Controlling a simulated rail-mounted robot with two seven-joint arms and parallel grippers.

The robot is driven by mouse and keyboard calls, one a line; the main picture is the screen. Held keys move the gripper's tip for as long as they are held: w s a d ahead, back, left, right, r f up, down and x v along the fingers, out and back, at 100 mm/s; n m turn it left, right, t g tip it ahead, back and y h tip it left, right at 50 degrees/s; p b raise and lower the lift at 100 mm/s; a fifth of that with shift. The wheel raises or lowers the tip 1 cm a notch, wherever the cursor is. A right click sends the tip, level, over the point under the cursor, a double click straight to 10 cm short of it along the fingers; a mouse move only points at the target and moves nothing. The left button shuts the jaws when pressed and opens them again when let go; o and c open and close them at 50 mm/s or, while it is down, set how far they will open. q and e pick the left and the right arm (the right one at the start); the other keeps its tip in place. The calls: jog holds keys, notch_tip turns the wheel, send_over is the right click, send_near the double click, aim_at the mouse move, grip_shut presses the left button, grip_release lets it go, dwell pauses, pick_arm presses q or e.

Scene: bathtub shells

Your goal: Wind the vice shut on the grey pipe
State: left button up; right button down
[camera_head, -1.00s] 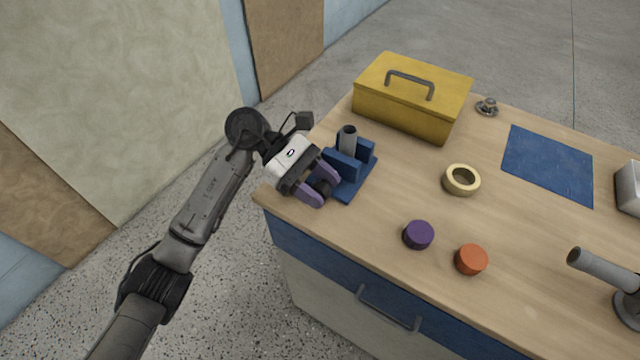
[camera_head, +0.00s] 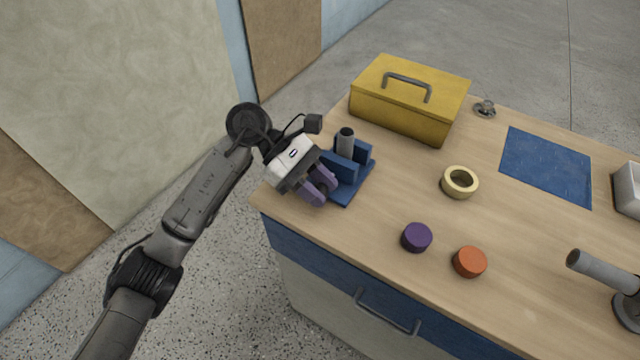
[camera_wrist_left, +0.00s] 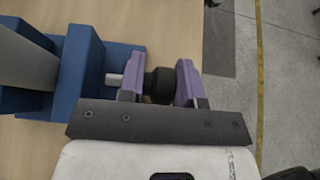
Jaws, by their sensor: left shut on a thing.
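The blue vice (camera_head: 350,188) stands at the near left corner of the workbench. The grey pipe (camera_head: 346,141) stands upright between its jaws; I cannot tell whether both jaws touch it. In the left wrist view the pipe (camera_wrist_left: 24,60) is at the left edge, beside a blue jaw of the vice (camera_wrist_left: 82,62). A short grey screw (camera_wrist_left: 114,80) runs from the vice to a black knob (camera_wrist_left: 159,86). My left gripper (camera_head: 321,187) is shut on this knob, with one purple finger on each side. My right gripper is out of view.
A yellow toolbox (camera_head: 410,98) stands behind the vice. A tape ring (camera_head: 459,183), a purple cylinder (camera_head: 416,237) and an orange cylinder (camera_head: 470,262) lie on the workbench (camera_head: 390,205). A blue mat (camera_head: 546,166) and a slanted grey tube (camera_head: 603,270) are at right.

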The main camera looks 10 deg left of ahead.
pick_arm(q)
jog(key=shift+s+d+r+t+y, duration=0.15)
jog(key=shift+t+y, duration=0.1)
jog(key=shift+y, duration=0.3)
jog(key=shift+r+t+y, duration=0.1)
jog(key=shift+t+y, duration=0.15)
jog(key=shift+y, duration=0.3)
jog(key=shift+d+t+y, duration=0.2)
jog(key=shift+t+y, duration=0.4)
jog(key=shift+y, duration=0.6)
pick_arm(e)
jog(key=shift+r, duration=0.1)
pick_arm(q)
jog(key=shift+s, duration=0.1)
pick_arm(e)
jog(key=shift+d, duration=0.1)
pick_arm(q)
jog(key=o, duration=0.6)
jog(key=shift+f, duration=0.1)
jog(key=shift+o, duration=0.7)
jog(key=shift+s+a+f, duration=0.2)
jog(key=shift+w, duration=0.1)
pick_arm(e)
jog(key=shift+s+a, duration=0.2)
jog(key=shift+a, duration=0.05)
pick_arm(q)
jog(key=shift+w+d, duration=0.1)
